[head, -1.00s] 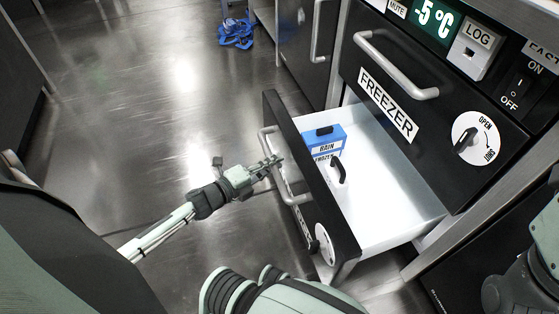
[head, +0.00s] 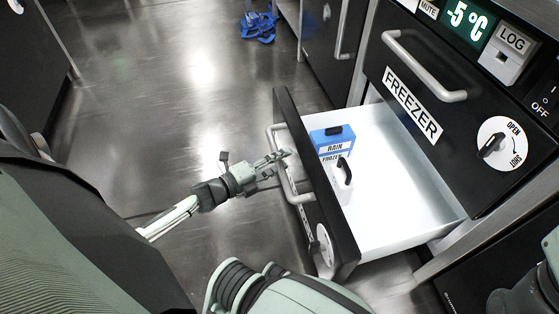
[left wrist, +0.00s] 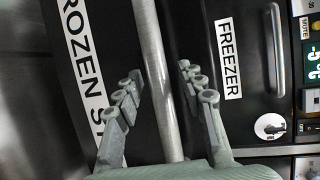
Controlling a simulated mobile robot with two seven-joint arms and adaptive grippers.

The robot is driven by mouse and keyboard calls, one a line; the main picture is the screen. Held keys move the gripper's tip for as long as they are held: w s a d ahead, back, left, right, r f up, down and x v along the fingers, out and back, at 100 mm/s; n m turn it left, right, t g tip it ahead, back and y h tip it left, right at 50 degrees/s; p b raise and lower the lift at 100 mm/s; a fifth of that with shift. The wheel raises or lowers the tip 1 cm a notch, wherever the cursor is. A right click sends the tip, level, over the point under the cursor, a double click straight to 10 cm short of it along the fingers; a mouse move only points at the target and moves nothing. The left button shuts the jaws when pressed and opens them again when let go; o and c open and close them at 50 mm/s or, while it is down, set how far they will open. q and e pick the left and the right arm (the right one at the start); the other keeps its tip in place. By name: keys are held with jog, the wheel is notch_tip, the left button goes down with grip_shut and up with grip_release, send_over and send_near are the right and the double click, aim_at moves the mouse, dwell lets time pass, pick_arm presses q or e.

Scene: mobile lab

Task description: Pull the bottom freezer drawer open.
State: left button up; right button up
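The bottom freezer drawer (head: 315,190) stands well out from the cabinet, with its white interior (head: 410,190) showing. Its bar handle (head: 274,142) runs along the front and shows in the left wrist view (left wrist: 158,70). My left gripper (head: 283,157) is at this handle. In the left wrist view its two fingers (left wrist: 160,82) stand apart on either side of the bar, with a gap visible on both sides. Whether any finger touches the bar, I cannot tell. My right gripper is not in view.
A blue-topped box (head: 331,137) and a white piece with a black handle (head: 344,177) are in the drawer. The closed upper freezer drawer (head: 452,128) has its own handle (head: 420,62). Blue items (head: 259,25) lie on the far floor. Floor left of the drawer is clear.

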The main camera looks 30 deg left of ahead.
pick_arm(q)
jog(key=v, duration=1.2)
jog(key=shift+r, duration=0.1)
